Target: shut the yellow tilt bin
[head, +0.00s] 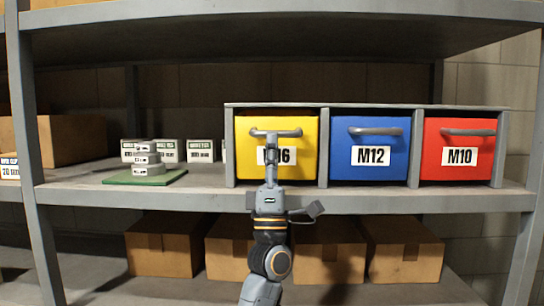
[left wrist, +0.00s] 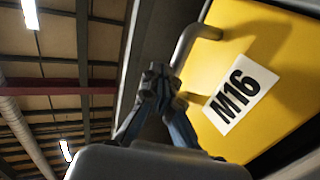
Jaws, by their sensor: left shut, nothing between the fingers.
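The yellow tilt bin (head: 301,167), labelled M16, is the left one of three bins in a grey frame on the middle shelf. Its front looks about in line with the blue one beside it; I cannot rule out a small tilt. A grey bar handle (head: 290,133) runs across its upper front. My left gripper (head: 271,142) is shut and empty in front of the bin, covering part of the label and handle. In the left wrist view the shut fingers (left wrist: 157,77) are close to the handle (left wrist: 190,42) and yellow front (left wrist: 250,40); contact is unclear. My right gripper is not in view.
The blue M12 bin (head: 397,166) and red M10 bin (head: 482,167) stand to the right. Cardboard boxes (head: 163,252) fill the lower shelf.

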